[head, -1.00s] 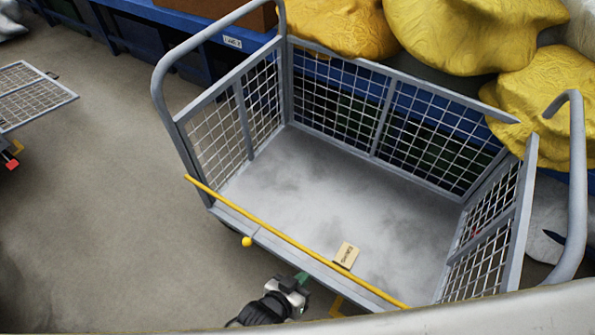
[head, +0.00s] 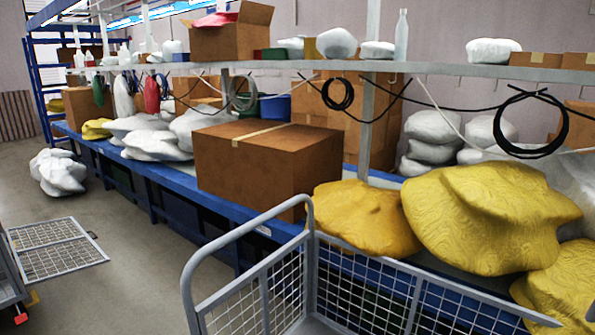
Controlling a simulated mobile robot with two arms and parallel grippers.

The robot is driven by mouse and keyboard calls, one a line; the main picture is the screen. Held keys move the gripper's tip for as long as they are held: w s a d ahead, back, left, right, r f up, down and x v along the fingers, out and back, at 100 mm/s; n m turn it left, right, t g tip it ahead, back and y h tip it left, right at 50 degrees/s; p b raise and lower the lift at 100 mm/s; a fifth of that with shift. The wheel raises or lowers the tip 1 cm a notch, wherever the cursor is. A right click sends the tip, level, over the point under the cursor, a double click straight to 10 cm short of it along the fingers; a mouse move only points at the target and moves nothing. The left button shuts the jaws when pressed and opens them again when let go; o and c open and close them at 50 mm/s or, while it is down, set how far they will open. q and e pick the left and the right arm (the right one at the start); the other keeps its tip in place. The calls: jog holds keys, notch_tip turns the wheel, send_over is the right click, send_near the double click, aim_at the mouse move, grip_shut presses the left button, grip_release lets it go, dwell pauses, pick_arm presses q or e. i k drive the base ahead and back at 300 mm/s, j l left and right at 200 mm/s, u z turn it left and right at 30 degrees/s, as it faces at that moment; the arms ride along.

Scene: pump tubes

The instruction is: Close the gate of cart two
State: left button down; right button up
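A grey mesh-sided cart (head: 262,277) stands at the bottom centre, with a curved tube handle at its left end. Only its upper rails and mesh are in view; its front side and most of its floor are below the picture. Another cart's grey edge (head: 9,283) shows at the left border, with a flat mesh panel (head: 55,250) beside it, low near the floor. I cannot read any cart number, so I cannot tell which is cart two. Neither of my grippers is in view.
A long blue bench (head: 178,172) runs along the back, holding a large cardboard box (head: 250,165), grey sacks and yellow sacks (head: 490,220). A grey-white sack (head: 58,172) lies on the floor at left. Bare floor (head: 135,265) lies between the carts.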

aim_at(22, 273)
jog(key=i+j+u, duration=0.5)
jog(key=j, duration=0.3)
jog(key=i+j+u, duration=0.5)
jog(key=j, duration=0.2)
jog(key=i+j+u, duration=0.45)
jog(key=i, duration=0.2)
jog(key=i+z, duration=0.25)
jog(key=i, duration=0.35)
jog(key=i+j+z, duration=0.25)
jog(key=i, duration=0.3)
jog(key=i+l+z, duration=0.2)
jog(key=i, duration=0.25)
jog(key=i+l+z, duration=0.1)
jog(key=i+z, duration=0.15)
jog(key=i, duration=0.25)
